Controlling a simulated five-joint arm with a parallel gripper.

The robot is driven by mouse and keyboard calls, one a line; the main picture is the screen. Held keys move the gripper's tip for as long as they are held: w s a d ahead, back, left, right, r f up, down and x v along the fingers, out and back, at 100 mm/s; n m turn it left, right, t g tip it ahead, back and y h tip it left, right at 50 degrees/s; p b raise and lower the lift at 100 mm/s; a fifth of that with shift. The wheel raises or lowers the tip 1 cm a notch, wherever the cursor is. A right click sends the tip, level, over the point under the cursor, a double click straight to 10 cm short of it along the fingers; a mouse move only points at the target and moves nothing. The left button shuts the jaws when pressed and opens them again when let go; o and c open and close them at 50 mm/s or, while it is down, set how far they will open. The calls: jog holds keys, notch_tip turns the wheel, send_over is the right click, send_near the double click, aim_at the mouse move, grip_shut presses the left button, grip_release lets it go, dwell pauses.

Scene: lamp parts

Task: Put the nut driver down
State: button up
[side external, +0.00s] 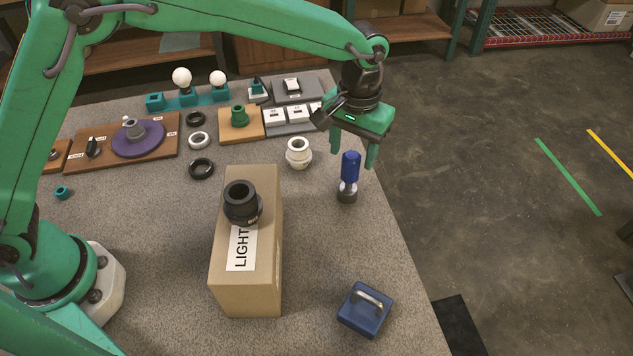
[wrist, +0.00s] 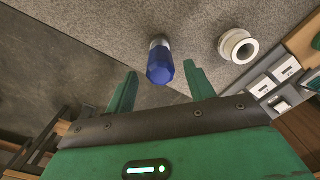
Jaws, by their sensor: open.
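In the wrist view the nut driver lies beyond the gap between the open fingertips (wrist: 160,78). Nothing is held.
A white ring-shaped part (side external: 299,153) stands left of the nut driver. A cardboard box (side external: 262,270) with a black socket (side external: 241,202) on top stands nearer. A blue block with a handle (side external: 366,309) lies at the front right. Boards with several parts fill the back. The table edge is close on the right.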

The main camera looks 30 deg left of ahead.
notch_tip(320, 180, up, 7)
jog(key=shift+f, duration=0.1)
dwell(0.3)
dwell(0.4)
jog(key=shift+a+r, duration=0.35)
jog(key=shift+a, duration=0.1)
jog(key=s+a+r+t, duration=0.1)
jog(key=s+a+r, duration=0.35)
jog(key=a, duration=0.35)
jog(key=s+a+r+t, duration=0.25)
jog(key=a+r, duration=0.25)
jog(key=a, duration=0.4)
jog(key=s+a+f+t, duration=0.1)
jog(key=s+a, duration=0.4)
jog(key=s, duration=0.3)
jog(key=s+a+f+t, duration=0.1)
jog(key=s+a+f, duration=0.1)
jog(key=s+a, duration=0.4)
jog(key=shift+s+a+f, duration=0.15)
jog(key=shift+s+a, duration=0.1)
jog(key=shift+s, duration=0.85)
